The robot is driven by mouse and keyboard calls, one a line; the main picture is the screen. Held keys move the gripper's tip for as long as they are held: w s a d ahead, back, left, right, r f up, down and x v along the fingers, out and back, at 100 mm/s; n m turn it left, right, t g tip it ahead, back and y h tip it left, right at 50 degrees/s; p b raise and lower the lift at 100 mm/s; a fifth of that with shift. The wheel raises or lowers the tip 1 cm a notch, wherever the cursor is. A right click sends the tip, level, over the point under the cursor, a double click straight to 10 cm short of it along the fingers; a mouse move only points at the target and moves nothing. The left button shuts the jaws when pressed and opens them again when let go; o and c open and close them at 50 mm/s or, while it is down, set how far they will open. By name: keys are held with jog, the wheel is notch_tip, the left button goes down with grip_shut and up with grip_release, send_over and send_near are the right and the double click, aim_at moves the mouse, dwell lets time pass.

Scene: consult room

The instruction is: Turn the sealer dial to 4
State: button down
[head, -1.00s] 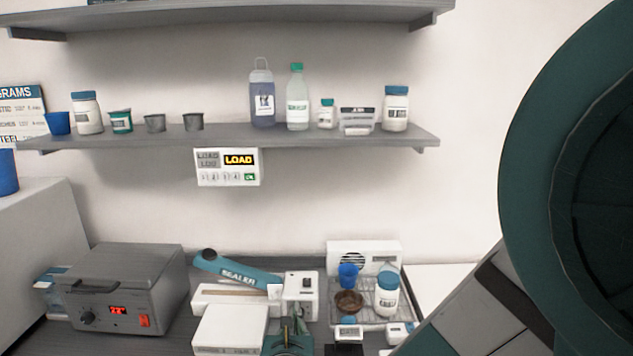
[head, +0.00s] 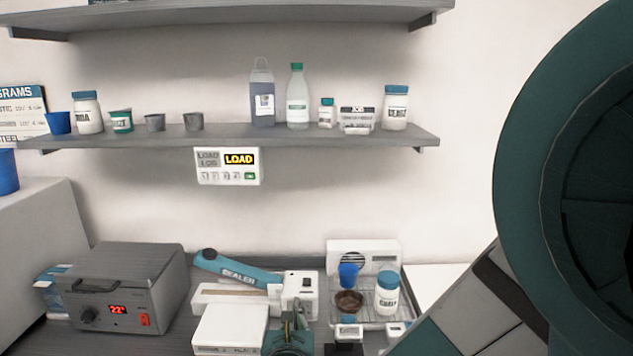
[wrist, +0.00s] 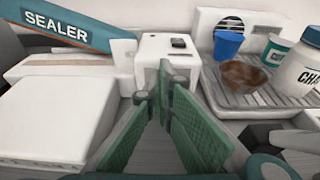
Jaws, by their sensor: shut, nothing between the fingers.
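The sealer has a white body (head: 231,328) and a raised blue arm (head: 237,269) lettered SEALER. In the wrist view, the blue arm (wrist: 65,27) is at upper left. At the sealer's right end is a white control block (head: 306,296) with a small black switch on top; the block also shows in the wrist view (wrist: 152,50). My gripper (head: 293,318) is in front of this block. In the wrist view, its green fingers (wrist: 165,80) are shut and empty, pointing at the block's front. I cannot make out the dial or its setting; the fingers cover part of that front.
Right of the block, a wire rack (head: 372,318) holds a blue cup (head: 348,275), a brown bowl (head: 349,301) and a white jar (head: 387,295). A grey heater box (head: 127,290) stands left. A LOAD display (head: 228,166) hangs under the shelf (head: 230,137).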

jog(key=shift+w+d+r+b, duration=0.15)
jog(key=shift+d+b, duration=0.2)
jog(key=shift+d, duration=0.25)
jog(key=shift+d+f+b, duration=0.2)
jog(key=shift+d+b, duration=0.25)
jog(key=shift+d, duration=0.15)
dwell(0.6)
jog(key=shift+d+r, duration=0.1)
jog(key=shift+r, duration=0.25)
dwell(0.5)
jog(key=shift+f+p+v, duration=0.1)
jog(key=shift+f+v, duration=0.15)
jog(key=shift+v, duration=0.75)
jog(key=shift+f+p+v, duration=0.1)
jog(key=shift+f+v, duration=0.15)
jog(key=shift+v, duration=0.75)
jog(key=shift+f+p+v, duration=0.1)
jog(key=shift+f+v, duration=0.15)
jog(key=shift+v, duration=0.75)
